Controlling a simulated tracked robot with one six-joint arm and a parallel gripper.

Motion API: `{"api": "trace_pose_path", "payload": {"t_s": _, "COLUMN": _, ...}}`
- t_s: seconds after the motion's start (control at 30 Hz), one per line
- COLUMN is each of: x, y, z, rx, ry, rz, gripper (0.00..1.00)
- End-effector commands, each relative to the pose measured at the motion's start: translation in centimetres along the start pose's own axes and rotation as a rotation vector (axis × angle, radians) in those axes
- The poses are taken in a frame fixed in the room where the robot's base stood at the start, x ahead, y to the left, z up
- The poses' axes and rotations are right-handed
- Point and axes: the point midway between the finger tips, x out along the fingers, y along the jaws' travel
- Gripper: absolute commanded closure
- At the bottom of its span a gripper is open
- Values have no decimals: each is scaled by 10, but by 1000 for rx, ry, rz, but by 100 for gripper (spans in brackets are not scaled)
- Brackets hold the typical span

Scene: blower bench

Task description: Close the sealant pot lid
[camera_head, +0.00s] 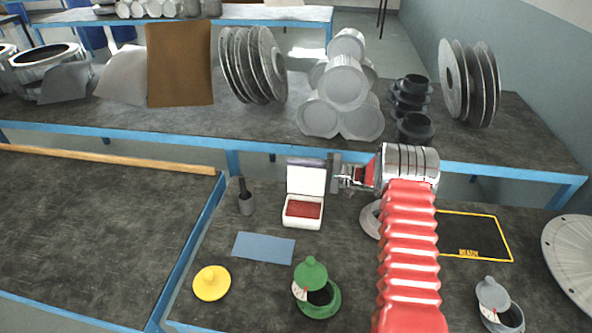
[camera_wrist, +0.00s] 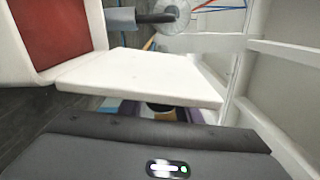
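Two lidded pots stand at the front of the bench. The green pot (camera_head: 322,301) has its green lid (camera_head: 311,271) tipped up, showing a dark opening. The grey pot (camera_head: 511,318) has its grey lid (camera_head: 491,292) tipped up too. Both carry small labels I cannot read, so I cannot tell which holds sealant. My gripper (camera_head: 336,172) is well behind both pots, just right of the raised white lid (camera_head: 306,180) of a white box (camera_head: 303,222) with red inside. This lid (camera_wrist: 140,78) lies close in front of my gripper (camera_wrist: 160,140) in the wrist view. Whether its fingers are apart is unclear.
A yellow-edged dark mat (camera_head: 475,237) and a large grey disc (camera_head: 572,255) are at right. Metal parts crowd the rear bench.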

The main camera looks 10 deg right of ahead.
Motion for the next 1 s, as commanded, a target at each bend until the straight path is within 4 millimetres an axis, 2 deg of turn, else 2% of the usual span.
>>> {"api": "trace_pose_path", "payload": {"t_s": 0.03, "x": 0, "y": 0, "z": 0, "rx": 0, "ry": 0, "rz": 0, "gripper": 73}}
{"api": "trace_pose_path", "payload": {"t_s": 0.43, "x": 0, "y": 1, "z": 0, "rx": 2, "ry": 0, "rz": 1, "gripper": 100}}
{"api": "trace_pose_path", "payload": {"t_s": 1.0, "x": 0, "y": 1, "z": 3, "rx": -44, "ry": 0, "rz": 3, "gripper": 100}}
